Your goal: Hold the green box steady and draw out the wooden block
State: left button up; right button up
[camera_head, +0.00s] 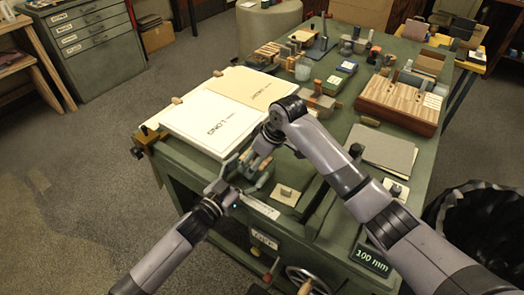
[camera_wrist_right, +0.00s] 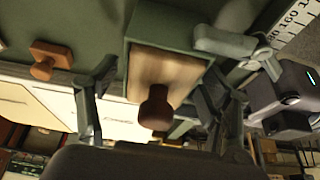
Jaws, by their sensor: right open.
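In the right wrist view the green box (camera_wrist_right: 172,32) has its open end towards me. The pale wooden block (camera_wrist_right: 165,70) sits inside it, with a dark brown round knob (camera_wrist_right: 156,108) on its face. My right gripper (camera_wrist_right: 158,78) is open, its fingers either side of the block's end and knob, apparently apart from them. My left gripper (camera_wrist_right: 236,50) comes in from the right, one finger beside the box's side wall; its other finger is unclear. In the head view my right gripper (camera_head: 258,163) and left gripper (camera_head: 238,182) are close together, largely hiding the box.
White printed boards (camera_head: 205,120) lie behind the grippers on the green table. A small grey block on a card (camera_head: 288,194) stands to the right. A striped wooden box (camera_head: 400,102) and several small items fill the back.

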jog(key=shift+w+a+f, duration=0.15)
jog(key=shift+f, duration=0.4)
jog(key=shift+c, duration=0.4)
jog(key=c, duration=1.1)
jog(key=o, duration=1.2)
jog(key=v, duration=1.2)
jog(key=x, duration=0.8)
jog(key=s+d+x, duration=0.1)
jog(key=x, duration=0.3)
jog(key=shift+w+f, duration=0.15)
jog(key=shift+f, duration=0.5)
